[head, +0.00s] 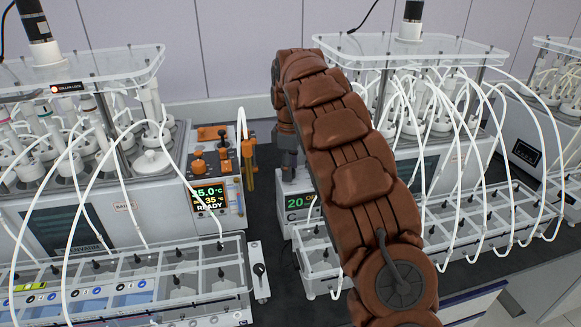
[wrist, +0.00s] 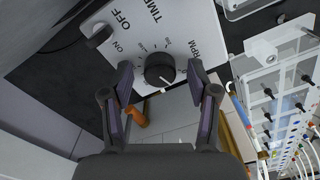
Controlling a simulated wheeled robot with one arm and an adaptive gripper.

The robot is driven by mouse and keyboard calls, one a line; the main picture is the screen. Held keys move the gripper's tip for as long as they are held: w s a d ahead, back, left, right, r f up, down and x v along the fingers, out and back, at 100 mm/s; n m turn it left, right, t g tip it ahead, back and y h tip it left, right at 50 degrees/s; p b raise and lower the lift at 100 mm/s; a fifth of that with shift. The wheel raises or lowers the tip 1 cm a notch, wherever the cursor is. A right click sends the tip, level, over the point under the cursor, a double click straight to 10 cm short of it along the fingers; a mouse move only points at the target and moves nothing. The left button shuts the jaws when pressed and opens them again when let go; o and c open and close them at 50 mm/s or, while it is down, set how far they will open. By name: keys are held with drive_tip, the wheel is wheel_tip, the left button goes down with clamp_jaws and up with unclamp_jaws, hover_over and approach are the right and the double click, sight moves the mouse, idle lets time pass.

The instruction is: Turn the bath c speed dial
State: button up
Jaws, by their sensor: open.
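A black round dial (wrist: 160,69) with a white pointer line sits on a pale panel (wrist: 195,22) marked RPM, TIMER, ON and OFF in the wrist view. My gripper (wrist: 160,72) is open, with one dark finger to each side of the dial in the picture. I cannot tell whether either finger touches it. In the head view the bath C unit (head: 291,204) shows a green "20" display and the letter C. My brown arm covers much of that unit and hides the dial there.
A dark ON/OFF switch (wrist: 99,36) is left of the dial. A bath with an orange-knobbed controller (head: 211,165) stands left. Tubed racks (head: 420,50) and clear-lidded trays (head: 180,272) flank the arm. A narrow dark bench strip (head: 275,255) is clear.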

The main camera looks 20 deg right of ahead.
clamp_jaws()
idle(0.4)
drive_tip(key=shift+f+m+b, duration=0.1)
drive_tip(key=shift+m+b, duration=0.2)
drive_tip(key=m+b, duration=0.1)
drive_tip(key=m, duration=0.1)
drive_tip(key=shift+a+m+b, duration=0.1)
drive_tip(key=shift+m+b, duration=0.2)
drive_tip(key=shift+b, duration=0.05)
drive_tip(key=m+b, duration=0.1)
drive_tip(key=m, duration=0.3)
drive_tip(key=shift+m, duration=0.3)
drive_tip(key=shift+b, duration=0.3)
unclamp_jaws()
